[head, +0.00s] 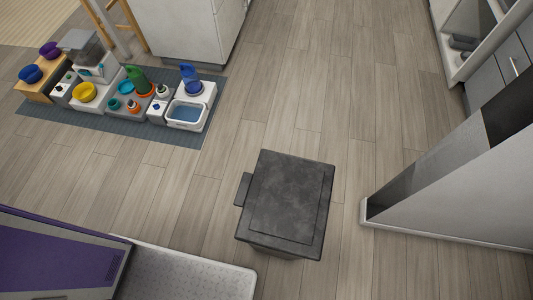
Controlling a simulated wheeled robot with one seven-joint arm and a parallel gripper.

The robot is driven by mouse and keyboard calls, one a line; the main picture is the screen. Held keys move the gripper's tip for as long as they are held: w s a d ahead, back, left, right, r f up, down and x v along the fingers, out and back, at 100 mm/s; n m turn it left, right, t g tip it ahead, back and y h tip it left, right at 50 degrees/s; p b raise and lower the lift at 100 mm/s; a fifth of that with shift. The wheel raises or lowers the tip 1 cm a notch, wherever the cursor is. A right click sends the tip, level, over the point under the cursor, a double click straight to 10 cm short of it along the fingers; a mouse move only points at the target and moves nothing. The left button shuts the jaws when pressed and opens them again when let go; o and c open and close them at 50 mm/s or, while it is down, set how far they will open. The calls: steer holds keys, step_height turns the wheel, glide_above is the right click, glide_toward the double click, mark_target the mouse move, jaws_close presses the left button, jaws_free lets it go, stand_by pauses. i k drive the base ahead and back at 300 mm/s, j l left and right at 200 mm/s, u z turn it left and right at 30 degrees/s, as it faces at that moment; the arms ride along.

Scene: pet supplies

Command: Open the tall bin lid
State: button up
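The tall bin stands on the wood floor at the lower middle of the head view, seen from above. Its dark grey square lid (289,199) lies flat on top and looks shut. A small dark tab (242,189) sticks out from the lid's left side. A little of the bin's body (280,250) shows below the lid's near edge; the rest is hidden under the lid. My gripper is not in view.
A blue-grey mat (180,137) with colourful bowls and feeders lies at the upper left. A purple and grey unit (60,255) with a pale textured tray (185,275) is at the lower left. A white panel (460,190) stands right. Floor above the bin is clear.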

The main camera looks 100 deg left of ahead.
mark_target(285, 202)
steer(key=k+l+u, duration=0.15)
steer(key=k+u, duration=0.75)
steer(key=u, duration=0.6)
